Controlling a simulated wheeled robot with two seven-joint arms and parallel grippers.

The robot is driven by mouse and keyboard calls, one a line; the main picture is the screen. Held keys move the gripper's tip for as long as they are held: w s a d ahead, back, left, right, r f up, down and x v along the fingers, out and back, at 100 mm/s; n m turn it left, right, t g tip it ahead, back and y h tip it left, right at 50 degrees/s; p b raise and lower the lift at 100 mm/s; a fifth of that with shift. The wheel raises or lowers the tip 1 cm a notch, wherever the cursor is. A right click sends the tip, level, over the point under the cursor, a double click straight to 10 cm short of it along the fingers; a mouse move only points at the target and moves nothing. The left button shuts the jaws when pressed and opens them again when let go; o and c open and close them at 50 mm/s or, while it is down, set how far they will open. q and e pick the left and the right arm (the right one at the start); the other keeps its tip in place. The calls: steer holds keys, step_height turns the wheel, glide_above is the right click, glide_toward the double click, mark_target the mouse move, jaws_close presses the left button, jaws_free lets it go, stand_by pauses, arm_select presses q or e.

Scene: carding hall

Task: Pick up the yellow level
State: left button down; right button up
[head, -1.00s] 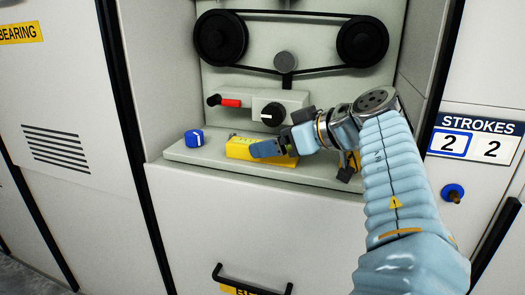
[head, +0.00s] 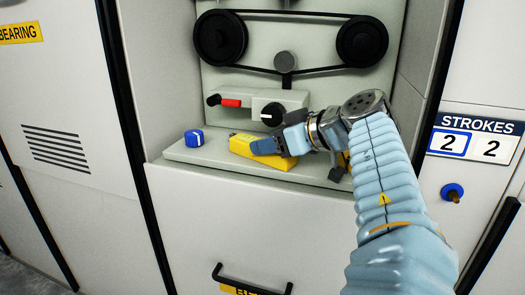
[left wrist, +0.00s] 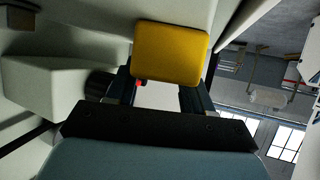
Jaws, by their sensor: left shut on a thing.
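The yellow level (head: 246,145) is a small block at the ledge under the pulleys, angled in the head view. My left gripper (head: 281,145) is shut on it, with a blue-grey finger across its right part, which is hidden. In the left wrist view, the yellow level (left wrist: 171,52) shows its flat face at the ends of the two dark fingers (left wrist: 156,88). I cannot tell whether it touches the ledge or is just above it. My right gripper is not in view.
A blue block (head: 194,138) sits on the ledge (head: 205,157) left of the level. A red-handled lever (head: 231,103) and a black knob (head: 272,114) are close behind. Recess walls flank the ledge. A black drawer handle (head: 250,282) is below.

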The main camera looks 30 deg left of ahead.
arm_select(q)
steer(key=shift+r, duration=0.4)
step_height(320, 180, up, 3)
steer(key=shift+s+f, duration=0.1)
steer(key=shift+s, duration=0.05)
steer(key=s+d+r+b, duration=0.1)
steer(key=s+d+r, duration=0.1)
steer(key=s+r, duration=0.7)
steer(key=s, duration=0.4)
steer(key=shift+s+r, duration=0.2)
steer(key=shift+s, duration=0.1)
